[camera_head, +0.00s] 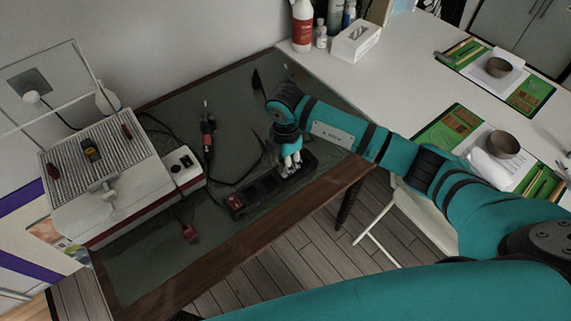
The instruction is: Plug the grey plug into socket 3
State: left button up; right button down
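A black power strip (252,196) lies on the dark green mat, running from lower left to upper right, with a red part at its left end. Its socket numbers cannot be read. My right arm reaches in from the right, and its gripper (290,163) points down at the strip's right part. Pale grey shapes show at the fingertips. I cannot tell whether they are fingers alone or include the grey plug, nor whether they touch the strip. The gripper covers the sockets under it. My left gripper is not in view.
A machine with a ribbed top (105,160) stands left, beside a white box with a black outlet (183,160). A red-handled tool (208,130), a black cable and a red plug (190,233) lie on the mat (150,265). A white table (400,80) adjoins right. The mat's front is clear.

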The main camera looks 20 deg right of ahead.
jog(key=shift+r, duration=0.45)
notch_tip(320, 180, up, 2)
jog(key=shift+r+b, duration=0.2)
jog(key=shift+b, duration=0.35)
jog(key=s+a+b, duration=0.1)
jog(key=s+a, duration=0.1)
jog(key=s, duration=0.5)
jog(key=s+a+r+b, duration=0.1)
jog(key=s+a, duration=0.1)
jog(key=s, duration=0.6)
jog(key=shift+s+a+r, duration=0.2)
jog(key=shift+s+r, duration=0.05)
jog(key=shift+r, duration=0.05)
